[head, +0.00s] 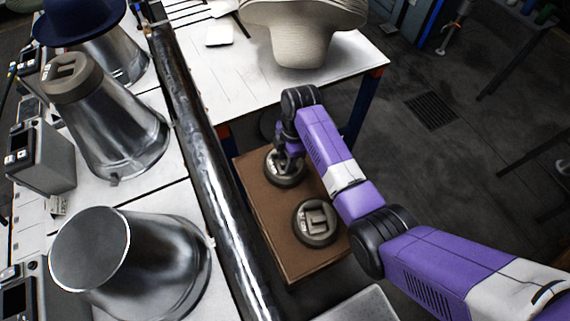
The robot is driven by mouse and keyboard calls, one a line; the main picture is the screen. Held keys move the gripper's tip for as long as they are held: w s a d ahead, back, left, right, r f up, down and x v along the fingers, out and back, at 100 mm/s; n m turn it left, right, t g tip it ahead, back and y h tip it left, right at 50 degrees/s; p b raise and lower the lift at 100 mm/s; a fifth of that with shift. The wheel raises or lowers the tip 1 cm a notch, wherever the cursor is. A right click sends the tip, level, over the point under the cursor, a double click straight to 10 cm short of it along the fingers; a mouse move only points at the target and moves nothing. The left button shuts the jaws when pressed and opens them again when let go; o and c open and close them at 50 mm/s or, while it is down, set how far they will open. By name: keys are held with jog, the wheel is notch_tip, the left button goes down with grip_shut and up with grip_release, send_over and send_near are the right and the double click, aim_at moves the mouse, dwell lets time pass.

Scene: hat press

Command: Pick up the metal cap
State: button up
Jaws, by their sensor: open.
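Two round grey metal caps with raised handles rest on a brown board below the white table. The nearer metal cap (316,223) is in full view. The farther metal cap (284,172) is partly hidden by my gripper (287,163), which is over it with the fingers down near its handle. My gripper is open; whether its fingers touch the handle cannot be told. A third, similar cap (72,76) sits on top of a silver cone on the left.
The brown board (290,262) has a bare front part. A long metal rail (207,175) runs along its left side. Silver hat presses (135,265) stand left of the rail. A white table (240,88) with a beige hat (303,40) is behind my gripper. Dark floor is open on the right.

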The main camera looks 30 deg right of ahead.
jog(key=shift+c, duration=0.4)
grip_shut()
dwell(0.9)
jog(key=shift+w+r, duration=0.1)
jog(key=shift+r, duration=0.05)
